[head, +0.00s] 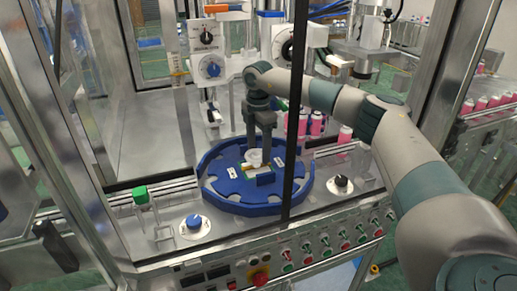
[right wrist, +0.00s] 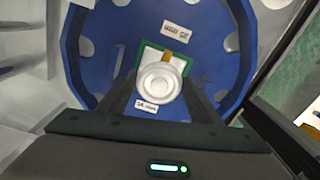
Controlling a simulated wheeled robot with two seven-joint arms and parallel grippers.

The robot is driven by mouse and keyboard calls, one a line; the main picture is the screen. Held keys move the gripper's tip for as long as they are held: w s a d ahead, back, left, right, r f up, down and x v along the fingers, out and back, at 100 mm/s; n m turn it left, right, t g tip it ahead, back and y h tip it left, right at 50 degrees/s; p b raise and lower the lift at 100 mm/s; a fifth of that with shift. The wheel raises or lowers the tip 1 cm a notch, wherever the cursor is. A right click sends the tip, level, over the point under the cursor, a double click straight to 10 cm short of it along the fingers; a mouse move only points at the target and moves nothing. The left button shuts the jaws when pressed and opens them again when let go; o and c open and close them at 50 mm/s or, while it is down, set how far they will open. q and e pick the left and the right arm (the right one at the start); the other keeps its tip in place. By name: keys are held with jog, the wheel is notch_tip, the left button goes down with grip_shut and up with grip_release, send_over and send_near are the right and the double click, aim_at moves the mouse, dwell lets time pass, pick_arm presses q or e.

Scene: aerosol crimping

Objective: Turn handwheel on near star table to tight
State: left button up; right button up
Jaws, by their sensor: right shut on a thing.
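The near star table (head: 222,195) is a blue round disc with pockets around its rim and white labels on top. The handwheel (head: 254,158) is a small pale round knob at its middle, over a green-edged square plate (head: 265,179). My right gripper (head: 258,145) points down from above and is shut on the handwheel. In the right wrist view the white ringed handwheel (right wrist: 160,80) sits between the two dark fingertips, with the blue table (right wrist: 100,55) around it. The fingers hide part of the handwheel's sides. My left gripper is not in view.
A dark vertical frame post (head: 293,110) stands just right of the gripper. Pink cans (head: 317,124) stand behind the table. A blue knob (head: 194,222), a black knob (head: 341,182) and a green-capped post (head: 141,196) sit on the deck. A button panel (head: 310,250) runs along the front.

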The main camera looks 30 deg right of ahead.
aim_at(258, 153)
jog(key=shift+r, duration=0.1)
jog(key=o, duration=1.1)
jog(key=shift+c, duration=0.2)
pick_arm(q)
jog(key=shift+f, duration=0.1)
pick_arm(e)
jog(key=shift+w+r+b, duration=0.1)
jog(key=shift+r+b, duration=0.25)
jog(key=shift+r, duration=0.3)
notch_tip(258, 153, up, 5)
jog(key=shift+r+b, duration=0.15)
jog(key=shift+b, duration=0.75)
jog(key=shift+r, duration=0.45)
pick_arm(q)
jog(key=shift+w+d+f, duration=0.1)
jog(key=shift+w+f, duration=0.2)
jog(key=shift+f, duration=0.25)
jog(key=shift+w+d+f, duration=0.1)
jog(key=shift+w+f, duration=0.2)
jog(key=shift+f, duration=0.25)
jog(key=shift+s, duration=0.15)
